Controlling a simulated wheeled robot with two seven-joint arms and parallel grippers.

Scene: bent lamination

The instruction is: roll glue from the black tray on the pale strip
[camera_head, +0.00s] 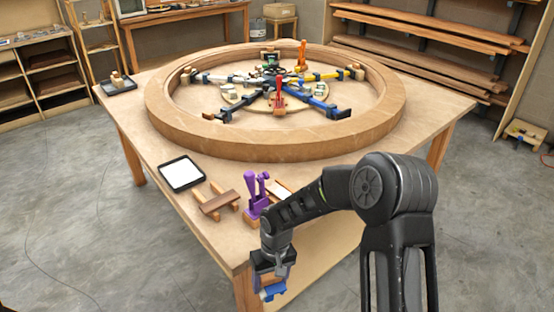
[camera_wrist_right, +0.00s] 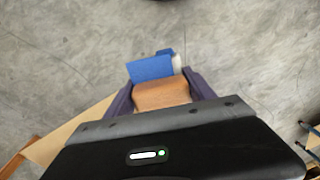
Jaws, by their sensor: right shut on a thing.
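My right gripper (camera_head: 268,274) hangs beyond the table's front edge, over the floor. It is shut on the wooden handle of a glue roller (camera_head: 272,293). In the right wrist view the roller's wooden handle (camera_wrist_right: 162,95) sits between the fingers, with a blue frame (camera_wrist_right: 150,69) and a bit of white beyond it. The black tray (camera_head: 166,177), with a white surface inside, lies on the table to the upper left of the gripper. A pale strip (camera_head: 281,189) lies beside the purple clamp, partly hidden by my right arm. My left gripper is not in view.
A purple clamp (camera_head: 252,205) stands near the table's front edge. A brown strip (camera_head: 220,202) rests across wooden blocks left of it. A large wooden ring (camera_head: 270,147) with several clamps inside fills most of the table (camera_head: 140,117). Shelves (camera_head: 50,67) stand behind.

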